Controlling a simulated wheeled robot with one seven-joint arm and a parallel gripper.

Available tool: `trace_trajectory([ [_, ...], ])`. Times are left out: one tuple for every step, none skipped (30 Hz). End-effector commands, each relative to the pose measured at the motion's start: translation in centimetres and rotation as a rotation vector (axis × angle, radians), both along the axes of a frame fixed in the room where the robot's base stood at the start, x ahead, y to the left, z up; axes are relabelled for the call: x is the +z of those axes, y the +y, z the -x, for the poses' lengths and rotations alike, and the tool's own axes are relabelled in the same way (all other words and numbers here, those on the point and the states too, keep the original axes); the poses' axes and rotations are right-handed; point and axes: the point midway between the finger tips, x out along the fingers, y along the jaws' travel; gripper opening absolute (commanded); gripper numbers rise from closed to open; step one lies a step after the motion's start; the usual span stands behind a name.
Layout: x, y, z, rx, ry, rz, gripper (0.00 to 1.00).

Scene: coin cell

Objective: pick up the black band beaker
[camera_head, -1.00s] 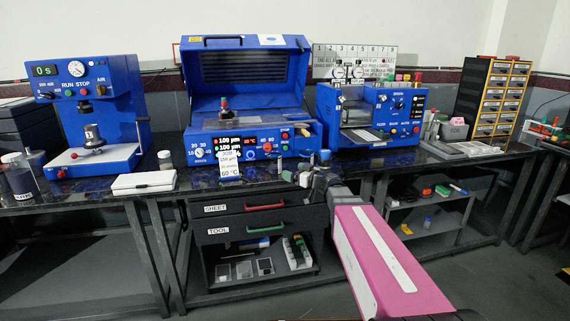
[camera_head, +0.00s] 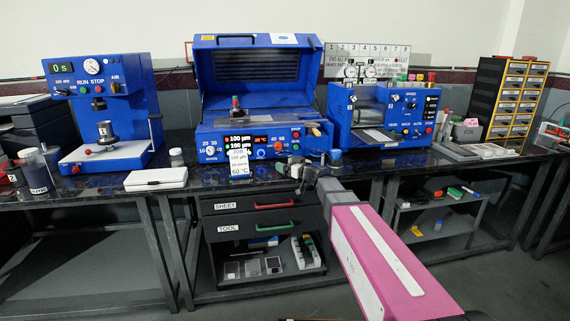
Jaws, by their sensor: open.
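A clear cylindrical vessel with a dark band or dark contents (camera_head: 35,172) stands at the far left of the bench; it may be the black band beaker, but it is too small to be sure. A second pale-topped vessel (camera_head: 52,158) stands close beside it. My gripper (camera_head: 297,166) is open at the bench's front edge, before the middle blue machine, far to the right of the banded vessel. Its fingers are small and partly blend with the background.
The blue press (camera_head: 100,110) stands behind and right of the vessels. A white flat case (camera_head: 156,179) lies on the front of the bench (camera_head: 100,187). The coating machine (camera_head: 250,90) and another blue machine (camera_head: 385,110) fill the back. Drawers (camera_head: 262,215) sit below my gripper.

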Motion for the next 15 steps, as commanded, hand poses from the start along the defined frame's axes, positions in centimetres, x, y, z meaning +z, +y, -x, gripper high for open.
trace_trajectory([
  [-0.01,0.3,-0.33,0.0,0.0,0.0,0.94],
  [0.0,0.35,-0.37,0.0,0.0,0.0,0.94],
  [0.01,0.36,-0.35,-0.001,0.0,0.0,0.94],
  [0.01,0.35,-0.31,-0.001,0.0,0.0,0.94],
  [0.01,0.33,-0.29,-0.001,0.0,0.0,0.94],
  [0.01,0.32,-0.27,-0.001,0.0,0.0,0.94],
  [0.01,0.32,-0.27,-0.001,0.0,0.0,0.94],
  [0.01,0.31,-0.27,-0.001,0.0,0.0,0.91],
  [0.0,0.31,-0.27,-0.001,0.0,0.0,0.78],
  [0.0,0.31,-0.27,-0.001,0.0,0.0,0.68],
  [0.0,0.31,-0.27,0.0,0.0,0.0,0.59],
  [0.0,0.31,-0.26,0.0,0.0,0.0,0.46],
  [0.0,0.31,-0.26,0.0,0.001,-0.001,0.38],
  [0.0,0.31,-0.26,0.0,0.001,-0.001,0.38],
  [0.01,0.31,-0.26,0.0,0.001,-0.001,0.38],
])
